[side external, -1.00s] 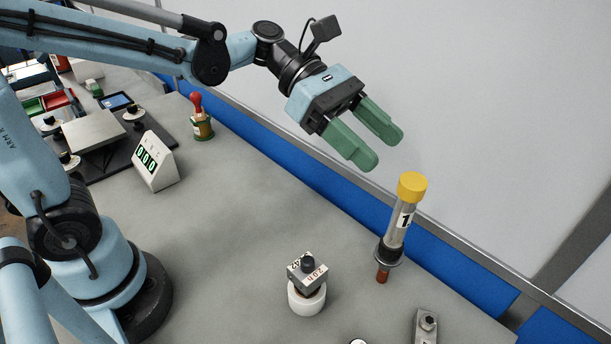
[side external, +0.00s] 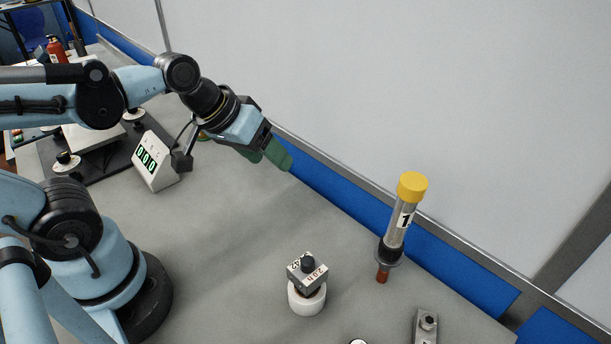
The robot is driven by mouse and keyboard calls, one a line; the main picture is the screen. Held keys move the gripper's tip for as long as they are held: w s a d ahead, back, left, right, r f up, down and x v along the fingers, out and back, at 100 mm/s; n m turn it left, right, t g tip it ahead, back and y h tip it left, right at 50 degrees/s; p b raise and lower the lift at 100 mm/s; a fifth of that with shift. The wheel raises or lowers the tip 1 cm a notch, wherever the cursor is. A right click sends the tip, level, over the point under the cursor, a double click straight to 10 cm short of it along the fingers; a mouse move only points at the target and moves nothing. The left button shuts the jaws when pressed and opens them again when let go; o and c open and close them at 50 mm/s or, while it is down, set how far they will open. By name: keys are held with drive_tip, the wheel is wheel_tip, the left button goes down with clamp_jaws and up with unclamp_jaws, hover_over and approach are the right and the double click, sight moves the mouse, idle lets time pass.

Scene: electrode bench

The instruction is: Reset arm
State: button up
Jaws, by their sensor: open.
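My gripper (side external: 275,157) has green fingers and hangs in the air above the bench, left of the electrode holder and near the blue strip at the back. It is seen nearly edge-on, so the gap between its fingers is hard to see; nothing shows in it. My arm reaches in from the left, its links blue and black. The yellow-capped cylinder labelled 1 (side external: 402,222) stands slightly tilted at the right, apart from my gripper.
A block with printed labels (side external: 307,272) sits on a white round base at front centre. A small metal bracket (side external: 426,326) is at the front right edge. The middle of the bench (side external: 235,240) is clear.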

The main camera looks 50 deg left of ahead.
drive_tip(key=a+m, duration=0.1)
drive_tip(key=a+m+y, duration=0.1)
drive_tip(key=shift+s+f+m+t, duration=0.15)
drive_tip(key=shift+m+t, duration=0.25)
drive_tip(key=shift+o, duration=0.5)
